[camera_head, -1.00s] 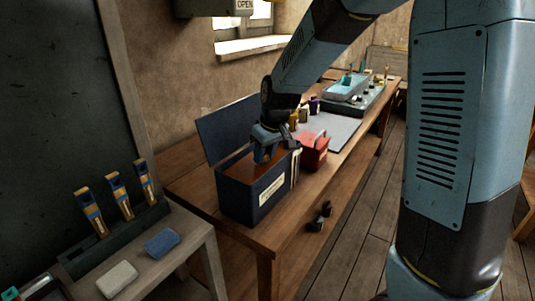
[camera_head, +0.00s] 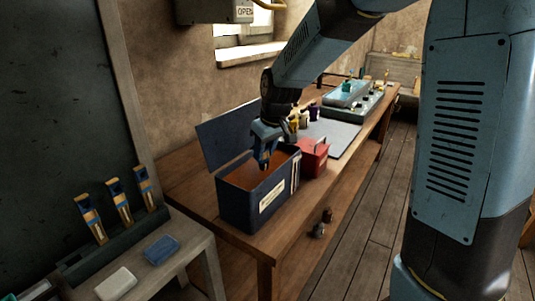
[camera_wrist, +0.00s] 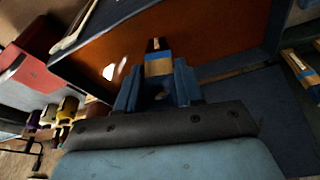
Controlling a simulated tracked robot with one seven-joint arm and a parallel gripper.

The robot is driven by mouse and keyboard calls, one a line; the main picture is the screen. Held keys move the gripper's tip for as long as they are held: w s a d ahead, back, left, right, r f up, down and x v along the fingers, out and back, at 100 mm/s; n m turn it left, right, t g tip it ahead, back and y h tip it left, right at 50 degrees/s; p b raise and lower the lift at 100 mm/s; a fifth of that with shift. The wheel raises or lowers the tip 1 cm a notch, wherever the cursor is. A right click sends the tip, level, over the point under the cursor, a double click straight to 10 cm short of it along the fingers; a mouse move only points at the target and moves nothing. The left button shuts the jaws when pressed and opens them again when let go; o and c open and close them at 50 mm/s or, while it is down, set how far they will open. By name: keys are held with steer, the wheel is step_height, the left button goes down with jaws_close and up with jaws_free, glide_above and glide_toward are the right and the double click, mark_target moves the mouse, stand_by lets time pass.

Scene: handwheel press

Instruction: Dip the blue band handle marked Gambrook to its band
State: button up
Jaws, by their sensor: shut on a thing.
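My gripper (camera_head: 264,155) is at the mouth of an open dark blue box (camera_head: 240,205) on the wooden bench, pointing down. In the wrist view my gripper (camera_wrist: 158,88) is shut on a handle (camera_wrist: 157,62) with a tan section and a dark end. The handle's far end points into the box, over its orange-brown inside (camera_wrist: 215,25).
Three tan-and-blue handles (camera_head: 120,205) stand in a dark rack at the left. A blue block (camera_head: 162,249) and a white block (camera_head: 117,283) lie before it. A red box (camera_head: 313,157) stands close right of the blue box, with small bottles behind. Floor right of the bench is clear.

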steer(key=shift+r, duration=5.9)
stand_by(2.1)
